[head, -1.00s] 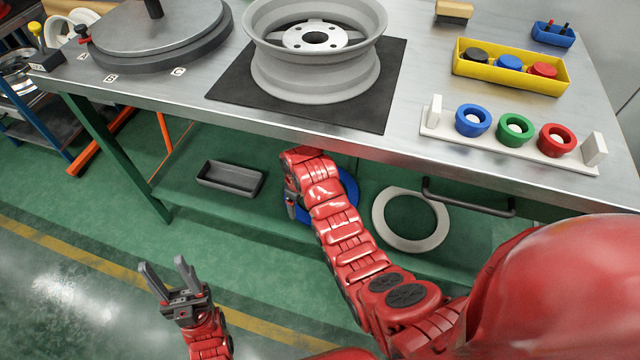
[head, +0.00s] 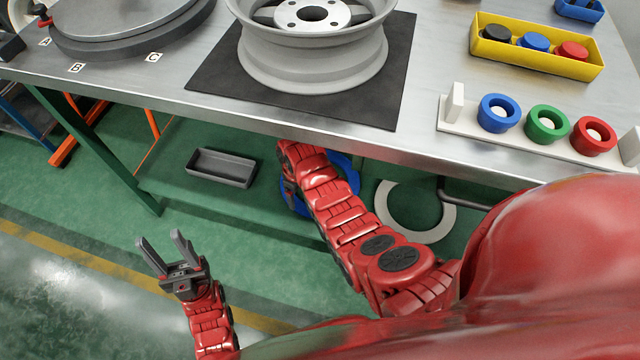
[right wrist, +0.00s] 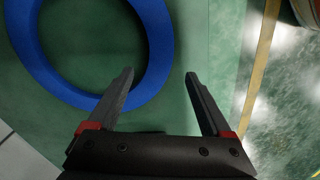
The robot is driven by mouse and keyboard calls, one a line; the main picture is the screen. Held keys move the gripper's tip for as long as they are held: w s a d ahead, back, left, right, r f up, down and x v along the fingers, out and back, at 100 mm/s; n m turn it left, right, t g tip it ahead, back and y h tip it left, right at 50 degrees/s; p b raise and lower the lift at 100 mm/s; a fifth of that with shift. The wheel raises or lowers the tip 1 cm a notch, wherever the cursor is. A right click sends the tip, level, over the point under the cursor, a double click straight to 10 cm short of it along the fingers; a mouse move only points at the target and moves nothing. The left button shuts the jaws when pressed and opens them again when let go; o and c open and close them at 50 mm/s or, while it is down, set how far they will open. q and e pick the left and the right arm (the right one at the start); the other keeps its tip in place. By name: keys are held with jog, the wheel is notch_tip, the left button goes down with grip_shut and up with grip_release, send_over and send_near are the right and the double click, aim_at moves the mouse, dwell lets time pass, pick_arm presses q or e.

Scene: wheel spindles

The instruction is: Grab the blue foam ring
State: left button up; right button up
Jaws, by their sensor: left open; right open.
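A large flat blue foam ring (head: 349,176) lies on the green surface below the workbench. In the head view my right arm covers much of it. In the right wrist view the ring (right wrist: 157,45) fills the upper left, cut by the frame edge. My right gripper (right wrist: 160,74) is open and empty beside it. Its left finger overlaps the ring's lower right rim in the picture; I cannot tell whether they touch. Its right finger is outside the ring. In the head view the right gripper is mostly hidden. My left gripper (head: 160,246) is open and empty, in free space.
A grey ring (head: 440,226) lies right of the blue ring, and a dark grey tray (head: 221,168) lies left. The workbench (head: 240,118) edge overhangs them. On top stand a wheel rim (head: 315,62), a yellow bin (head: 590,69) and a white rack (head: 455,127) with coloured rings.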

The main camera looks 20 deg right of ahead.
aim_at(300, 205)
jog(key=shift+f, duration=0.6)
jog(key=shift+w+f+b, duration=0.1)
jog(key=shift+f+b, duration=1.3)
jog(key=shift+f, duration=1.25)
grip_shut()
jog(key=shift+r, duration=0.1)
